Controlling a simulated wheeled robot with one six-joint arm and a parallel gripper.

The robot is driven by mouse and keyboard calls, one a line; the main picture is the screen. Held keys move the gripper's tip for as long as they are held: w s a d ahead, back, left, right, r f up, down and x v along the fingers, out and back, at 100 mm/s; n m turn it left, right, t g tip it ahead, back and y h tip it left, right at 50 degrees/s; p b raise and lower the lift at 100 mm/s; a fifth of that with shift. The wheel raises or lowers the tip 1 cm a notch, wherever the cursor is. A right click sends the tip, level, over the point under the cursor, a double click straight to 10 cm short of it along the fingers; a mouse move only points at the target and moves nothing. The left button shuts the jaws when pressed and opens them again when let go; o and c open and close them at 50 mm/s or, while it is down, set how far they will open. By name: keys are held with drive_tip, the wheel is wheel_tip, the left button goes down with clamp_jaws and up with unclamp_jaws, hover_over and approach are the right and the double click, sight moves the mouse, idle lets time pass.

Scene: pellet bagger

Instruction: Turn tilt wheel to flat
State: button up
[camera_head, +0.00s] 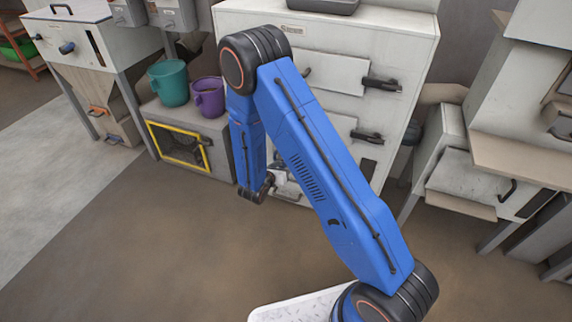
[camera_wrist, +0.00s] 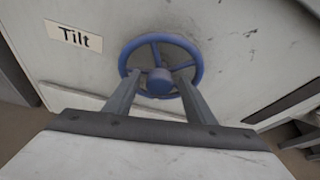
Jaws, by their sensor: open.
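The tilt wheel (camera_wrist: 160,40) is a blue handwheel with spokes and a round hub, on a pale panel in the wrist view. A label reading "Tilt" (camera_wrist: 73,36) is on the panel to its upper left. My gripper (camera_wrist: 158,76) is open, with one finger on either side of the hub and the fingertips in front of the lower part of the wheel. I cannot tell whether the fingers touch the hub or spokes. In the head view my arm hides the wheel.
A pale cabinet (camera_head: 338,72) with black handles stands behind my arm. To its left, a teal bucket (camera_head: 168,83) and a purple bucket (camera_head: 208,98) stand on a low box with a yellow-framed opening (camera_head: 181,147). Grey machines stand at the right. Brown floor (camera_head: 150,255) is clear at the front left.

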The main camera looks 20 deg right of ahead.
drive_tip(key=shift+x, duration=0.95)
clamp_jaws()
drive_tip(key=shift+a, duration=0.15)
